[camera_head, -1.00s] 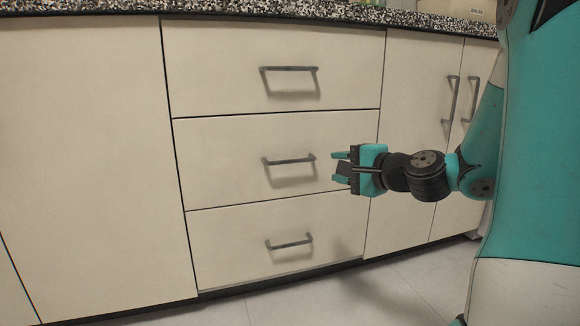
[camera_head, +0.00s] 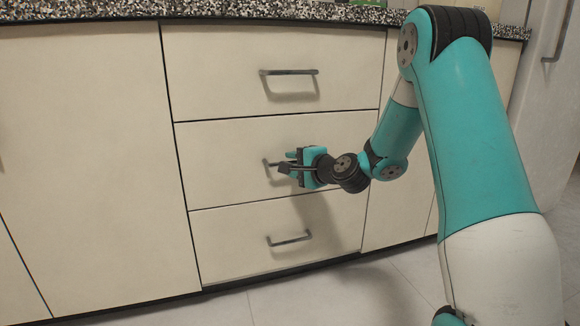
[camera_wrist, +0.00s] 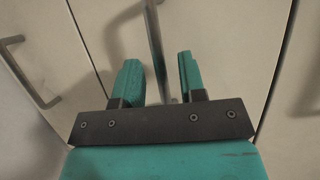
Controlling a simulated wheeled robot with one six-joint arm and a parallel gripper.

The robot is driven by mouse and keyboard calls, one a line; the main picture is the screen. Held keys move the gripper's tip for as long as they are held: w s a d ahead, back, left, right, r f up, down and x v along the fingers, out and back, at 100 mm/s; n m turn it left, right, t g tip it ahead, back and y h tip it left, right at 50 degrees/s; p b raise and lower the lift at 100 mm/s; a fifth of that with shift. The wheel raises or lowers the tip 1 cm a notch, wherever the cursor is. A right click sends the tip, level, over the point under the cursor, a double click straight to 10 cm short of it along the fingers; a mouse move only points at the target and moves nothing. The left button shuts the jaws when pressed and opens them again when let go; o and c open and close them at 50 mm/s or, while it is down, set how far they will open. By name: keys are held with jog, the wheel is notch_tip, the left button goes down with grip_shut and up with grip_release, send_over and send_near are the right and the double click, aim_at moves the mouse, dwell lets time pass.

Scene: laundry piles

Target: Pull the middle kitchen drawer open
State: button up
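The middle drawer (camera_head: 225,165) is shut, its cream front flush with the cabinet. Its grey bar handle (camera_head: 267,163) shows only at its left end in the head view, the rest being hidden behind my gripper (camera_head: 287,163). In the wrist view the handle (camera_wrist: 153,30) runs down between the two teal fingers of my gripper (camera_wrist: 158,63). The fingers are apart, with gaps to the bar visible. I cannot tell how deep the bar sits between them.
The top drawer (camera_head: 220,70) and bottom drawer (camera_head: 225,245) are shut, each with its own bar handle. A speckled counter (camera_head: 260,10) runs above. Pale floor (camera_head: 310,300) lies in front. A white door with a handle (camera_head: 557,35) stands at far right.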

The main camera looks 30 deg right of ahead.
jog(key=shift+x, duration=1)
jog(key=shift+c, duration=0.2)
grip_shut()
